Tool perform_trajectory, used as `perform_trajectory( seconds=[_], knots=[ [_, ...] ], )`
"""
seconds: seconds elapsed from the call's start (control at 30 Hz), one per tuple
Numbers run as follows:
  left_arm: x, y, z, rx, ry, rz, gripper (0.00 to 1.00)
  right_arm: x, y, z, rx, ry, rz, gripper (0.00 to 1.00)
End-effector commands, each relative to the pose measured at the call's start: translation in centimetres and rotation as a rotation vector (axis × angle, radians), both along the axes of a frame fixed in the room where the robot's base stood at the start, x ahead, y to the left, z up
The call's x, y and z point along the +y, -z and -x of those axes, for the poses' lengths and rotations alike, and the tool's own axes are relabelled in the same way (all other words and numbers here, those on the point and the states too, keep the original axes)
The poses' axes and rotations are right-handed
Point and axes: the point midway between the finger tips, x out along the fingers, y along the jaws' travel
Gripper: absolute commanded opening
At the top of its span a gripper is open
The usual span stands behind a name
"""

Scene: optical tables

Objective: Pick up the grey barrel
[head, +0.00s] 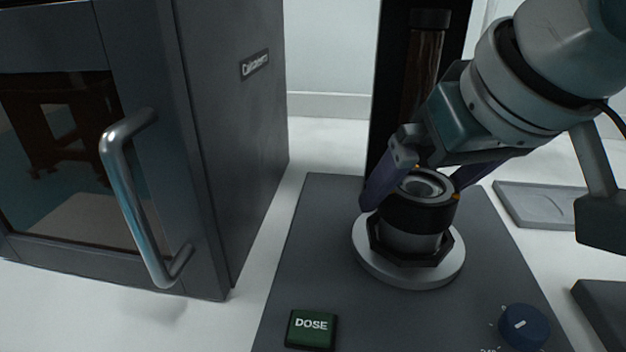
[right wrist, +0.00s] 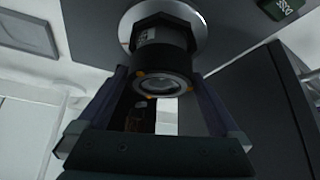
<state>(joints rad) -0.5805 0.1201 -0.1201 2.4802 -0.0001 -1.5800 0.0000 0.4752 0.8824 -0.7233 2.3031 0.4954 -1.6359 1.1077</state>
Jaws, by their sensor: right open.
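The barrel (head: 416,215) stands upright on a round light disc (head: 365,256) on the dark dosing base. It has a dark upper band, a grey lower part and a glassy opening on top. It also shows in the right wrist view (right wrist: 161,58), between the fingers. My right gripper (head: 412,197) reaches down from the upper right. Its fingers are open, one on each side of the barrel's top. I cannot tell whether they touch it. My left gripper is not in view.
A dark cabinet (head: 215,130) with a metal handle (head: 130,200) stands at the left. The base (head: 310,250) carries a green DOSE button (head: 311,328) and a blue knob (head: 523,326). A dark column with a brown tube (head: 424,75) rises behind. A flat grey tray (head: 540,205) lies at the right.

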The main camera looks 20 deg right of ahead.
Motion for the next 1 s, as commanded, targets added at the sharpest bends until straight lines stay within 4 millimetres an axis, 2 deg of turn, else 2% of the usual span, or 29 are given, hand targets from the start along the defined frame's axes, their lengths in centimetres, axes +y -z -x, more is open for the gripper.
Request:
perform_trajectory(
  seconds=[0.13, 0.87, 1.0],
  knots=[
    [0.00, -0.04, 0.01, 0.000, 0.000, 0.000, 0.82, 0.03, -0.06, 0.01, 0.000, -0.001, -0.001, 0.98],
    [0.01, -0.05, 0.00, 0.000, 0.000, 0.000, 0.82, 0.05, -0.12, 0.01, -0.001, -0.001, -0.002, 0.16],
    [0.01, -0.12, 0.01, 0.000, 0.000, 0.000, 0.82, 0.05, -0.26, 0.00, -0.002, -0.001, -0.001, 0.15]
  ],
)
